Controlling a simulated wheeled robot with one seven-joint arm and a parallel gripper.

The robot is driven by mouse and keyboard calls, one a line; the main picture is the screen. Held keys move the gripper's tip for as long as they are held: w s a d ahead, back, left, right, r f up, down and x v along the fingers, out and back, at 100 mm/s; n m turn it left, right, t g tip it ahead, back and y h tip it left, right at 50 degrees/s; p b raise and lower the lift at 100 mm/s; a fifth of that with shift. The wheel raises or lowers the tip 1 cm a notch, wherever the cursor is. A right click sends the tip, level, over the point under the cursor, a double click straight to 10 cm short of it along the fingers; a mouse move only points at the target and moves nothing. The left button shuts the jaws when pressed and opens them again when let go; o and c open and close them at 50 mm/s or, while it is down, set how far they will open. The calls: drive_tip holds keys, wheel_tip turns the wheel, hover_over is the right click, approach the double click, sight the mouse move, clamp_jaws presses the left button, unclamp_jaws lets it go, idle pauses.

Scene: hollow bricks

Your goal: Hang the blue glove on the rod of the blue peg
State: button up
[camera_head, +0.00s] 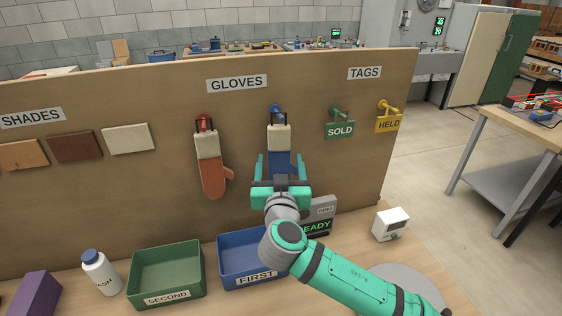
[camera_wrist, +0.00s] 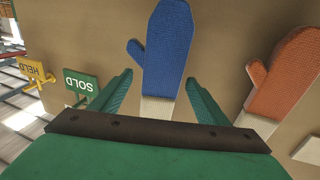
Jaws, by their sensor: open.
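The blue glove (camera_head: 279,139) has a cream cuff and a dark loop on top. It hangs upright against the board, with its loop at the rod of the blue peg (camera_head: 276,109). Whether the loop is fully around the rod is hard to tell. In the wrist view the glove (camera_wrist: 168,45) appears upside down, its cuff toward my gripper. My gripper (camera_head: 280,160) is open, with one green finger on each side of the glove. In the wrist view my gripper (camera_wrist: 159,78) shows gaps between both fingers and the glove. My gripper hides the glove's lower part in the head view.
An orange glove (camera_head: 214,178) hangs on a red peg (camera_head: 204,117) close to the left. Green SOLD (camera_head: 340,130) and yellow HELD (camera_head: 388,123) tags hang to the right. A blue FIRST bin (camera_head: 228,243) and green SECOND bin (camera_head: 166,246) stand below the board.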

drive_tip(key=s, duration=1)
drive_tip(key=shift+d, duration=0.2)
